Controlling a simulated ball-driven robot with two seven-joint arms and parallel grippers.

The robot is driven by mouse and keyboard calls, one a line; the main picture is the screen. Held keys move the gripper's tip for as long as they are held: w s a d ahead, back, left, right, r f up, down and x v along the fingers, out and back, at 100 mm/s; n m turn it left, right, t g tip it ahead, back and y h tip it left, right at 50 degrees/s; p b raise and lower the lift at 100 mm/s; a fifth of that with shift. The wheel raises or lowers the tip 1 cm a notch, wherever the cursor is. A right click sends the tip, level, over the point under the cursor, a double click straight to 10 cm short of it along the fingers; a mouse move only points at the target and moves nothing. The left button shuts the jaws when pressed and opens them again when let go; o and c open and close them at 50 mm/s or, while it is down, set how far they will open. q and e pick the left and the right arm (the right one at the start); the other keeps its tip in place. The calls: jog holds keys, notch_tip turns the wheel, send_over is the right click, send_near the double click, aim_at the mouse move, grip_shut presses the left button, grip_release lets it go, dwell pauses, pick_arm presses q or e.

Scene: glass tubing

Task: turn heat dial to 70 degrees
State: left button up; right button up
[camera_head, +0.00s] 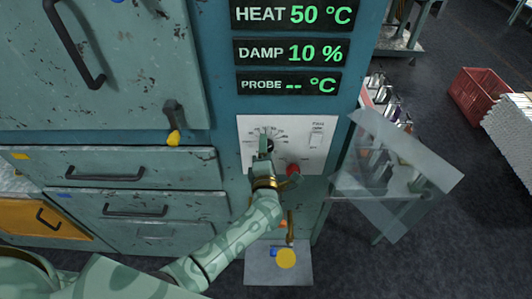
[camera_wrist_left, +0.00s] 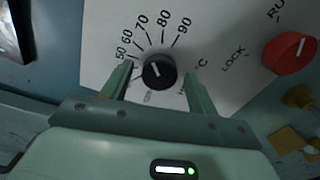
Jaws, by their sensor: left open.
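The heat dial (camera_wrist_left: 158,75) is a small black knob with a white mark on a pale panel, ringed by numbers from 50 to 90. The mark points up and slightly left. The heat display (camera_head: 292,14) reads 50 °C. My left gripper (camera_head: 265,152) is at the panel. In the left wrist view the open fingers (camera_wrist_left: 158,68) stand on either side of the dial. I cannot tell whether they touch it. In the head view the gripper mostly hides the dial. My right gripper is not in view.
A red knob (camera_wrist_left: 290,52) marked LOCK and RUN sits right of the dial. A clear sheet (camera_head: 392,178) juts out at right. A yellow-tipped handle (camera_head: 173,134) hangs at left. A small shelf (camera_head: 262,268) lies below.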

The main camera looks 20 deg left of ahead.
pick_arm(q)
jog(key=p+v, duration=0.3)
jog(key=v, duration=1.3)
jog(key=shift+s+p, duration=0.15)
jog(key=shift+p, duration=0.15)
jog(key=shift+d, duration=0.1)
